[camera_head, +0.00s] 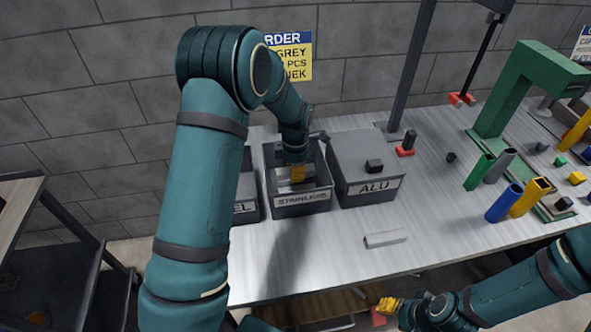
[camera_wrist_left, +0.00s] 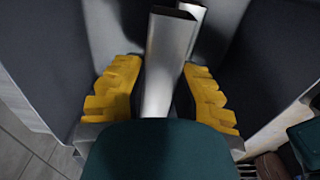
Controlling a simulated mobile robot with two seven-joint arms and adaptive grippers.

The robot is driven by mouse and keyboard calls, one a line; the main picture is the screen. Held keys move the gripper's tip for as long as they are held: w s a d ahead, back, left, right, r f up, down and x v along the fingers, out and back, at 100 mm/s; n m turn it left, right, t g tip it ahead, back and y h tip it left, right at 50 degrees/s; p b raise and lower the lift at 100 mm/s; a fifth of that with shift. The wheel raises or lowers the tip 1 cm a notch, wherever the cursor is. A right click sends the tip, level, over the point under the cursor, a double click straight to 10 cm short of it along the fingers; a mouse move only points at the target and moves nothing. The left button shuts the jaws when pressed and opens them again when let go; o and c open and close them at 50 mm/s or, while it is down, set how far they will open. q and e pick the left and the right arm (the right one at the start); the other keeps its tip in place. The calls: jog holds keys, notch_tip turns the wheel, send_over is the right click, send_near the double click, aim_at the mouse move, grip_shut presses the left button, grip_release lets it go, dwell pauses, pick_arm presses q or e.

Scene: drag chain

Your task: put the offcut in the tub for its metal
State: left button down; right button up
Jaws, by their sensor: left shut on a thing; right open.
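My left gripper (camera_head: 297,173) is down inside the open dark grey tub labelled STAINLESS (camera_head: 302,211). In the left wrist view, its yellow fingers (camera_wrist_left: 160,88) are shut on a long silver metal offcut (camera_wrist_left: 168,50), with tub walls around. Another silver piece (camera_wrist_left: 192,10) lies just beyond it. A light grey metal bar (camera_head: 386,239) lies on the table in front of the ALU tub (camera_head: 368,193), which has a flat grey cover with a black knob. A tub whose label ends in EL (camera_head: 246,208) is partly hidden by my arm. My right gripper (camera_head: 388,304) is open and empty near the table's front edge.
The table (camera_head: 330,262) is clear around the loose bar. At the right are coloured tubes (camera_head: 503,204) and a green frame (camera_head: 507,90). A wall stands close behind the tubs.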

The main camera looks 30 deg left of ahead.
pick_arm(q)
jog(key=shift+f, duration=0.45)
jog(key=c, duration=0.8)
grip_release()
jog(key=shift+c, duration=0.2)
jog(key=shift+r, duration=0.5)
notch_tip(320, 180, up, 12)
jog(key=p, duration=0.2)
jog(key=shift+r, duration=0.15)
